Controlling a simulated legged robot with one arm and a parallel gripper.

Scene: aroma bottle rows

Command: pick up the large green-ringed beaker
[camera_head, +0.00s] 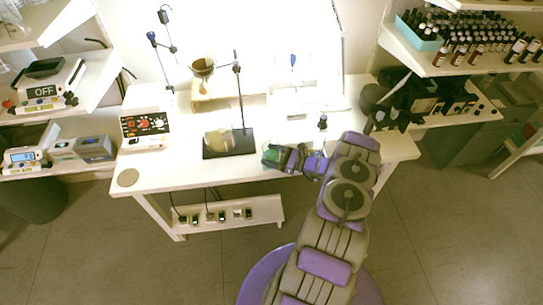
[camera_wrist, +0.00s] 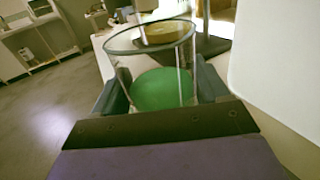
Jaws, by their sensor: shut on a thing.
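A clear glass beaker with a green layer (camera_wrist: 160,90) at its bottom stands between my gripper's fingers in the wrist view, its round rim open toward the top. In the head view, the green of the beaker (camera_head: 270,157) shows at the tip of my gripper (camera_head: 272,153), near the front edge of the white table (camera_head: 190,170). My gripper (camera_wrist: 160,92) is shut on the beaker, with a dark finger on each side of it. The fingers hide part of the beaker. I cannot tell whether its base touches the table.
A white device (camera_head: 146,120) stands at the table's left. Black equipment (camera_head: 400,103) is at the right. The table's front left is mostly clear.

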